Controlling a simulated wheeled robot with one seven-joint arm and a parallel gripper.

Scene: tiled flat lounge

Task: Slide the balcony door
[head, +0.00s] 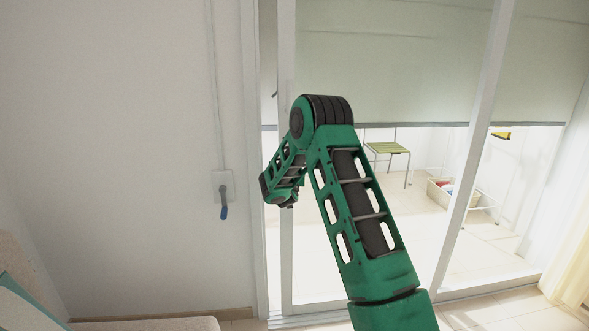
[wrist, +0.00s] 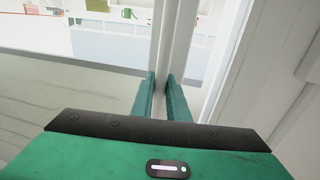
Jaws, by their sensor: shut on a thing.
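The balcony door is a white-framed sliding glass panel. Its left upright (head: 287,60) shows in the head view just left of my green arm. In the wrist view a pale vertical upright (wrist: 172,45) runs between my fingers. My gripper (wrist: 161,82) is shut on this upright, with one green finger on each side. In the head view my arm hides the gripper and the grip point. A second upright (head: 478,130) stands further right. A narrow strip of glass shows between the left upright and the wall-side frame (head: 252,120).
A pale blind (head: 385,60) covers the upper glass. Beyond the glass are a green-seated chair (head: 388,148) and a box (head: 440,192). On the left wall hangs a crank handle (head: 224,200). A sofa corner (head: 160,324) is at lower left, and a curtain (head: 575,245) at right.

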